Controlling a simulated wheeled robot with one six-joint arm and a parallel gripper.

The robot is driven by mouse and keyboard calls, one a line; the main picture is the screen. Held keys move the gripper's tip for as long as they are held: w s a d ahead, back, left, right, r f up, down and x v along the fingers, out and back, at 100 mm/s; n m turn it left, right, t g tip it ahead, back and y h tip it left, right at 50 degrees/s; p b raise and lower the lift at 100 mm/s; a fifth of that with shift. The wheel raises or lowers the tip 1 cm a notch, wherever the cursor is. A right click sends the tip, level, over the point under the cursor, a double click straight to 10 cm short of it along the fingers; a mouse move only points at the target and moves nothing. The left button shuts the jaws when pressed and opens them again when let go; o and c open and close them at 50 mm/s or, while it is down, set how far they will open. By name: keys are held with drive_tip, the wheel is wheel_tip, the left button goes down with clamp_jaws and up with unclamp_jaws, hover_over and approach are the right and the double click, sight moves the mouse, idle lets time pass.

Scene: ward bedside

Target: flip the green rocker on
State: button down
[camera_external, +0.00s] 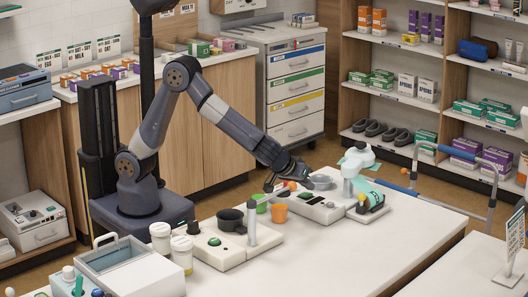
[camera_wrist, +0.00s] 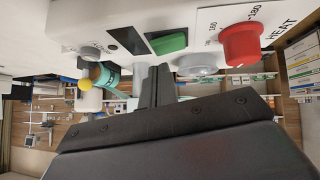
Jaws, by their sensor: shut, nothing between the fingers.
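The green rocker (camera_wrist: 168,42) sits in a dark frame on a white device panel (camera_wrist: 120,15) in the wrist view. A grey dome (camera_wrist: 198,65) and a red heat knob (camera_wrist: 242,43) are to its right. A dark slot (camera_wrist: 127,40) is to its left. My gripper (camera_wrist: 158,72) is shut and empty, its fingertips close to the rocker in the picture; I cannot tell if they touch. In the external view my gripper (camera_external: 268,187) is low by the left end of a white device (camera_external: 310,209) with a grey bowl. The rocker's tilt is unclear.
A green cup (camera_external: 261,203) and an orange cup (camera_external: 279,214) stand close by my gripper. A dark pot (camera_external: 230,218) is on another white unit to the left. White jars (camera_external: 160,238) stand farther left. The table's right part (camera_external: 400,235) is clear.

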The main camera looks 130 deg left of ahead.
drive_tip(key=shift+f, duration=0.4)
drive_tip(key=shift+w+f+g+b, duration=0.2)
drive_tip(key=shift+f+g+b, duration=0.1)
drive_tip(key=shift+f+b, duration=0.25)
drive_tip(key=shift+r, duration=0.25)
drive_tip(key=shift+s+f, duration=0.1)
drive_tip(key=shift+s, duration=0.05)
drive_tip(key=shift+s+b, duration=0.6)
drive_tip(key=shift+b, duration=0.2)
drive_tip(key=shift+r, duration=0.25)
